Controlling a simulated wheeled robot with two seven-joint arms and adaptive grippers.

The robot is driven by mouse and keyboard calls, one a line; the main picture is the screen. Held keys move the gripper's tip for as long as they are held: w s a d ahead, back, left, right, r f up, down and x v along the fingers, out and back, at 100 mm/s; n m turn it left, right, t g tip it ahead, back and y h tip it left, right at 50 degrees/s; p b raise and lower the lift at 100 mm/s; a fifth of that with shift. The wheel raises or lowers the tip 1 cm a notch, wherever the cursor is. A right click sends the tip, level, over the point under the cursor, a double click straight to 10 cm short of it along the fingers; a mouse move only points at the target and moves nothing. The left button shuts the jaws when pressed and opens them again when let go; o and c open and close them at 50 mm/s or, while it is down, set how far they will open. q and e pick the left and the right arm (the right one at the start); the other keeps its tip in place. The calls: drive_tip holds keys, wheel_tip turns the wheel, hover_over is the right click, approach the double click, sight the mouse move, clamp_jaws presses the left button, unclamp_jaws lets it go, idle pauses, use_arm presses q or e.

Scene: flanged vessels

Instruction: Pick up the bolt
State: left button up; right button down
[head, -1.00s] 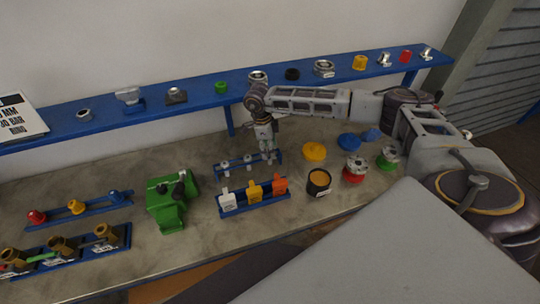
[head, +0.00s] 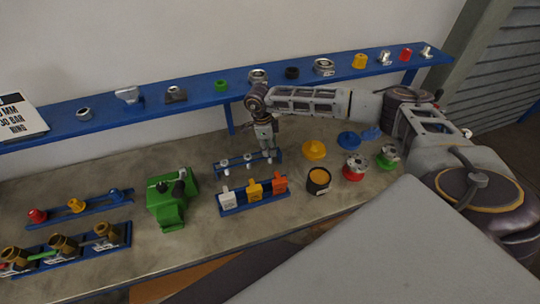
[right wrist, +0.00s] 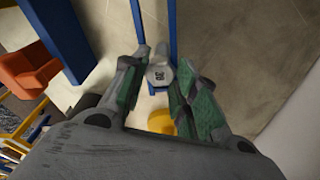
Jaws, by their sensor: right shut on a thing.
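My right gripper (head: 269,152) points down at the right end of a small blue rack (head: 236,170) on the bench. In the right wrist view its two green-padded fingers (right wrist: 158,78) close around a pale grey bolt (right wrist: 160,73), whose head has a dark mark on top. In the head view the fingers mostly hide this bolt. The bolt is at the rack, and I cannot tell whether it is clear of its slot. Two other pale bolts, a left one (head: 225,164) and a middle one (head: 248,158), stand in the rack. My left gripper is not in view.
In front is a rack with white, yellow and orange (head: 279,183) pieces. A green vise-like block (head: 170,200) stands left. A black cup (head: 318,180), yellow lid (head: 314,149) and flanged vessels (head: 355,168) stand right. A blue shelf (head: 200,92) runs behind.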

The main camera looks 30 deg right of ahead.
drive_tip(key=shift+r, duration=0.1)
wheel_tip(320, 180, up, 18)
drive_tip(key=b, duration=0.3)
idle(0.7)
drive_tip(key=shift+s+f, duration=0.1)
drive_tip(key=shift+f, duration=0.15)
